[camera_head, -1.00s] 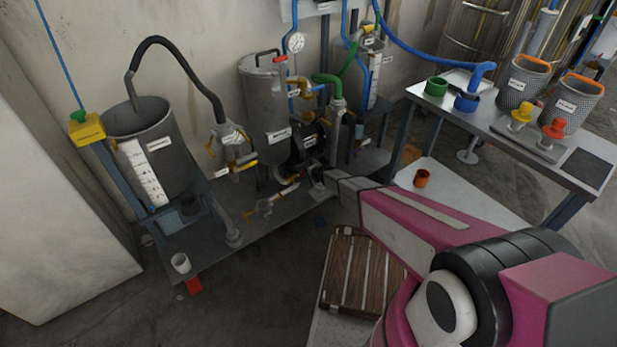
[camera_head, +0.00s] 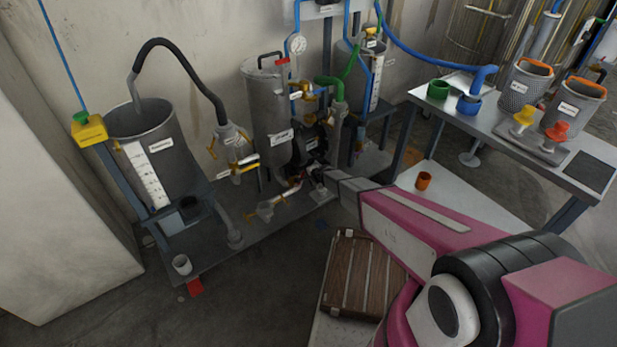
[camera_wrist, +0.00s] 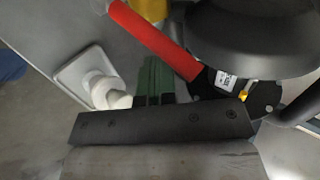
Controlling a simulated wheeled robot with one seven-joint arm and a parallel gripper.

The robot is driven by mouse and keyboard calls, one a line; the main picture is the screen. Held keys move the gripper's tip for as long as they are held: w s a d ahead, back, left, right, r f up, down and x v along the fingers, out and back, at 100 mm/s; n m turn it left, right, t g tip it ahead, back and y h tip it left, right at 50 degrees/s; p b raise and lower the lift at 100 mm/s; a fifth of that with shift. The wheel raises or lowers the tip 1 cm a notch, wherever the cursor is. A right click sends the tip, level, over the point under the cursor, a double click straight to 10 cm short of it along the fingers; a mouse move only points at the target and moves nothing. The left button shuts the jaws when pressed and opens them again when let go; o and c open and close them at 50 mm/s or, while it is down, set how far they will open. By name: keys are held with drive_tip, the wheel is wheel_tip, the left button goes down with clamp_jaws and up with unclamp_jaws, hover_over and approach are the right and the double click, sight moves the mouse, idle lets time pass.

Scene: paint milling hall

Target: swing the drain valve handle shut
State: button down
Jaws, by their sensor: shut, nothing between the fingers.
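A red bar-shaped handle (camera_wrist: 155,38), which I take to be the drain valve handle, runs diagonally across the upper wrist view. In the head view my gripper (camera_head: 316,180) reaches in from the right at the bench's low pipework.
A black rounded housing (camera_wrist: 250,35) sits close right of the handle. A white stepped fitting (camera_wrist: 108,92) on a pale plate is left of my fingers. The grey tank (camera_head: 267,110) stands behind.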

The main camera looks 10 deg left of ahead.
sight(303, 175)
drive_tip(key=shift+s+a+r, duration=0.35)
drive_tip(key=shift+s+r, duration=0.05)
drive_tip(key=shift+r, duration=0.2)
drive_tip(key=shift+s+a+r, duration=0.45)
drive_tip(key=shift+s+a, duration=0.05)
drive_tip(key=shift+s, duration=0.1)
drive_tip(key=shift+s+a, duration=0.1)
idle(0.4)
drive_tip(key=shift+w+d, duration=0.4)
drive_tip(key=shift+w, duration=0.05)
